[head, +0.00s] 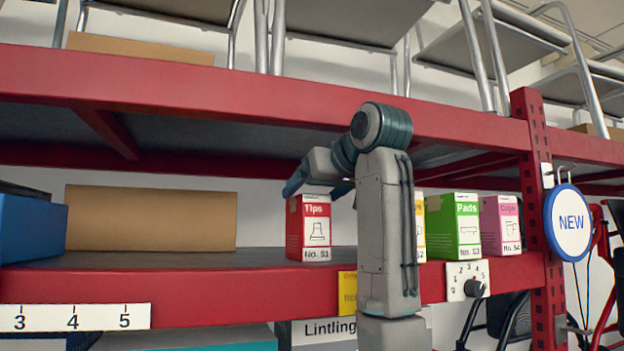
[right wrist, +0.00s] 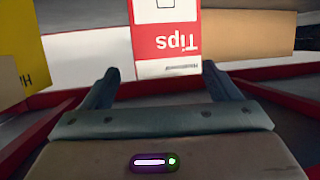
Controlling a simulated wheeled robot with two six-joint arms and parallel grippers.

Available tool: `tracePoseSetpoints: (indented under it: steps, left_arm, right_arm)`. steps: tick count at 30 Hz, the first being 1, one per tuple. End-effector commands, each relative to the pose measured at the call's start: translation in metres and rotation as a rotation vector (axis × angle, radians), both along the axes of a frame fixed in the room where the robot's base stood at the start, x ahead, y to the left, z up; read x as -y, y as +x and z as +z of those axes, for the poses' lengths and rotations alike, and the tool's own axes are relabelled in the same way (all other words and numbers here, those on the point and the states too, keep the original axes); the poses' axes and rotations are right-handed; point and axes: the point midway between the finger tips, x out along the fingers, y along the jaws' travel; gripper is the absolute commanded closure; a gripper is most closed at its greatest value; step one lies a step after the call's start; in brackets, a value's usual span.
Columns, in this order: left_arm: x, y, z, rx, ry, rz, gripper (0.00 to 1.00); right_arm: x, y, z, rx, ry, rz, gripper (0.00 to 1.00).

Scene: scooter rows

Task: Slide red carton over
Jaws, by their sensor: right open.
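The red carton (head: 308,228), labelled "Tips" and "No. S1", stands upright on the red-edged shelf left of my right arm. In the right wrist view the red carton (right wrist: 165,42) shows upside down, ahead of and between the fingers. My right gripper (right wrist: 161,80) is open, with one finger to each side of the carton's near end; I cannot tell whether they touch it. In the head view the right gripper (head: 318,187) is above the carton, partly hidden by its own wrist. My left gripper is not in view.
Right of my arm stand a mostly hidden yellow carton (head: 420,225), a green "Pads" carton (head: 454,226) and a pink carton (head: 500,225). A long brown box (head: 150,218) and a blue bin (head: 30,228) stand left. Shelf room is free left of the red carton. An upper red beam (head: 240,95) runs overhead.

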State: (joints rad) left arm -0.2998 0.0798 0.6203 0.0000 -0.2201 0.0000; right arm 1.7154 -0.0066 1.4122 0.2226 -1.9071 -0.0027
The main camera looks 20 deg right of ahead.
Motion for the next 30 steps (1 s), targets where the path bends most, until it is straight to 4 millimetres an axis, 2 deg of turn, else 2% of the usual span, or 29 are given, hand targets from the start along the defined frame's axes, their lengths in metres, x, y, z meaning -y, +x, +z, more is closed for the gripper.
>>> tracePoseSetpoints:
  steps: [1, 6, 15, 24, 30]
  left_arm:
    - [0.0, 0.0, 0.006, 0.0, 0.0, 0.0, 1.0]
    - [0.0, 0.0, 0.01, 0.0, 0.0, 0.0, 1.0]
    - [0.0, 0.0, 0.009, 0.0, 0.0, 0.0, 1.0]
    - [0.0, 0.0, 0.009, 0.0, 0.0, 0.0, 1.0]
    - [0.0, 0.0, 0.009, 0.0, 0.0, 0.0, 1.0]
  right_arm:
    - [-0.002, 0.005, 0.0, -0.002, 0.0, 0.001, 0.17]
    - [-0.004, 0.014, -0.005, 0.0, -0.001, 0.001, 0.17]
    - [-0.004, 0.015, -0.006, 0.0, -0.001, 0.0, 0.17]
    - [-0.004, 0.015, -0.006, 0.0, 0.0, 0.0, 0.76]
    - [-0.003, 0.017, -0.006, -0.002, 0.0, 0.0, 0.78]
